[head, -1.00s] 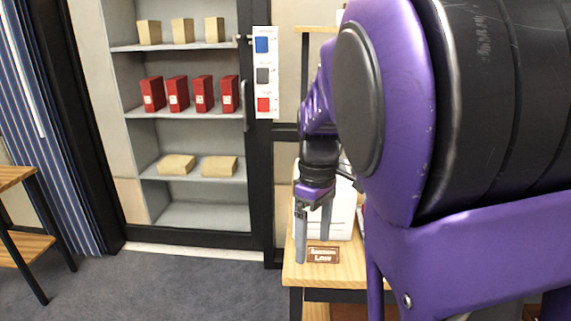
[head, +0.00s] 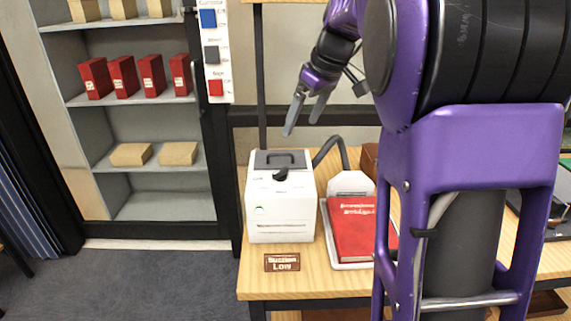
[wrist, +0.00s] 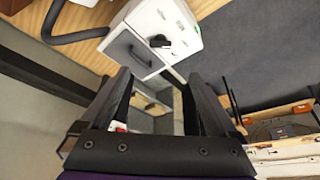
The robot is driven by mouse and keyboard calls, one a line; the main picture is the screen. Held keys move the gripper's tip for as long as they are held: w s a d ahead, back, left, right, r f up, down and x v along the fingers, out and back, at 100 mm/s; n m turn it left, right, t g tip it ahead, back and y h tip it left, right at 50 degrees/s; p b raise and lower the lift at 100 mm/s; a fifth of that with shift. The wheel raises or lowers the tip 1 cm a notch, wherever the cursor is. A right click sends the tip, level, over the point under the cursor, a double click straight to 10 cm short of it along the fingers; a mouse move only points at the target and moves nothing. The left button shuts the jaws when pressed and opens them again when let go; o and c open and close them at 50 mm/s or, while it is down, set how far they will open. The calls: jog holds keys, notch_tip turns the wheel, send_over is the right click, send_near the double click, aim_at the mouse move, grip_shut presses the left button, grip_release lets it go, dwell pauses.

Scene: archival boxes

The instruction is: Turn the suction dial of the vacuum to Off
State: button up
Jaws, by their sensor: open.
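The vacuum (head: 283,207) is a white box with a grey top and a carry handle, on the wooden table. Its black suction dial (head: 281,174) sits at the front edge of the top. The dial also shows in the wrist view (wrist: 159,41) on the vacuum (wrist: 165,22). A brown sign (head: 282,262) in front reads "Suction Low". My gripper (head: 301,120) is open and empty, above and slightly right of the vacuum, apart from it. In the wrist view its fingers (wrist: 158,82) are spread, with the dial beyond the tips. The dial's exact pointing is too small to tell.
A dark hose (head: 332,148) runs from the vacuum to a white nozzle (head: 351,183). A red book (head: 355,228) lies on a tray to the right. A cabinet (head: 158,200) with red and tan boxes stands at left. A colour-square panel (head: 213,50) hangs beside it.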

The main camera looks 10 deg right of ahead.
aim_at(281, 171)
jog(key=b+x, duration=0.2)
jog(key=x, duration=1.4)
jog(key=shift+s+f, duration=0.1)
jog(key=c, duration=1.4)
